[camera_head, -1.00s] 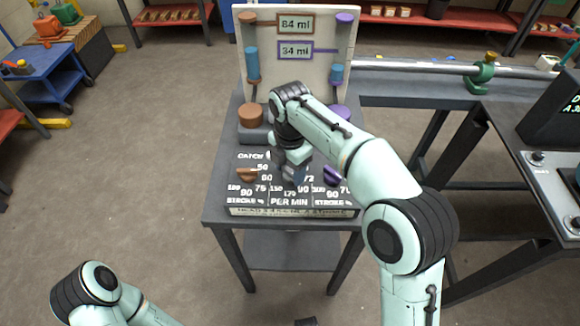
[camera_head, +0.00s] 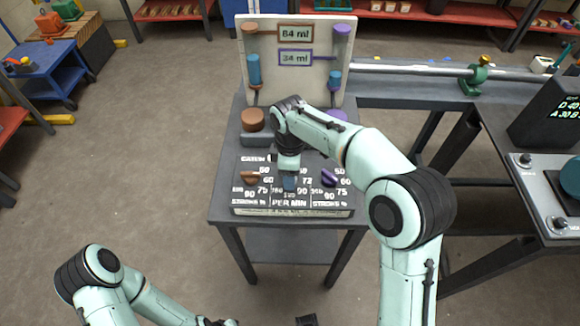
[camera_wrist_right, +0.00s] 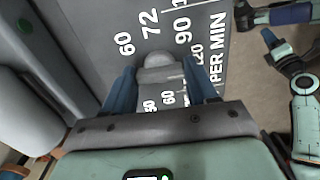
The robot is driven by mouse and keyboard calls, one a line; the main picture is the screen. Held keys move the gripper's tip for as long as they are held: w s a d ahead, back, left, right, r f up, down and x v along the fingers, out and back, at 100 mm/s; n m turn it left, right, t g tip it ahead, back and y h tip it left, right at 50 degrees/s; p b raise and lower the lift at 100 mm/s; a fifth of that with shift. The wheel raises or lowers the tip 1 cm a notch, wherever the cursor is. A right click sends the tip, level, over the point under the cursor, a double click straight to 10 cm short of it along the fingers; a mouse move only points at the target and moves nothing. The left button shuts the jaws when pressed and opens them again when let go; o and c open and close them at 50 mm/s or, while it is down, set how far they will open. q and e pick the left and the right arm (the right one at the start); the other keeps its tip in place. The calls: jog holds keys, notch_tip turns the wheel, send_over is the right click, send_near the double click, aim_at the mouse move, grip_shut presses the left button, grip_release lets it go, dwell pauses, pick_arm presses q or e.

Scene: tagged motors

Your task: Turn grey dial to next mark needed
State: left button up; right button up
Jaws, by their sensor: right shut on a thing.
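The grey dial (camera_wrist_right: 158,66) sits on the dark panel (camera_head: 243,197) among white marks; 60, 72, 90 and 120 are legible beside it in the right wrist view. My right gripper (camera_head: 289,184) is down over the panel's middle dial, between the brown dial (camera_head: 250,178) and the purple dial (camera_head: 328,177). In the wrist view its blue fingers (camera_wrist_right: 160,84) stand on either side of the grey dial, shut on it. The dial's pointing direction is not clear. My left arm is low at the left; its gripper (camera_head: 216,322) is cut by the bottom edge, jaws unclear.
Behind the panel stands a board (camera_head: 297,88) reading 84 ml and 34 ml, with blue columns. A brown knob (camera_head: 253,119) and a purple knob (camera_head: 337,116) stand before it. A console (camera_head: 550,185) with a dark screen is at the right. Open floor lies left.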

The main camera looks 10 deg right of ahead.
jog(key=m+p, duration=0.1)
jog(key=m, duration=0.3)
jog(key=shift+w+r+m, duration=0.1)
jog(key=shift+r+m, duration=0.05)
jog(key=shift+m, duration=0.15)
pick_arm(q)
jog(key=shift+w+r+p, duration=0.35)
jog(key=shift+w+r, duration=0.05)
jog(key=shift+r, duration=0.35)
jog(key=shift+w+r+p, duration=0.35)
jog(key=shift+r, duration=0.4)
pick_arm(e)
jog(key=shift+m, duration=1.9)
jog(key=o, duration=1.1)
jog(key=shift+c, duration=0.2)
pick_arm(q)
jog(key=w+r+p, duration=0.1)
jog(key=r+p, duration=0.1)
jog(key=shift+w+r, duration=0.35)
jog(key=shift+w, duration=0.05)
pick_arm(e)
notch_tip(320, 180, up, 13)
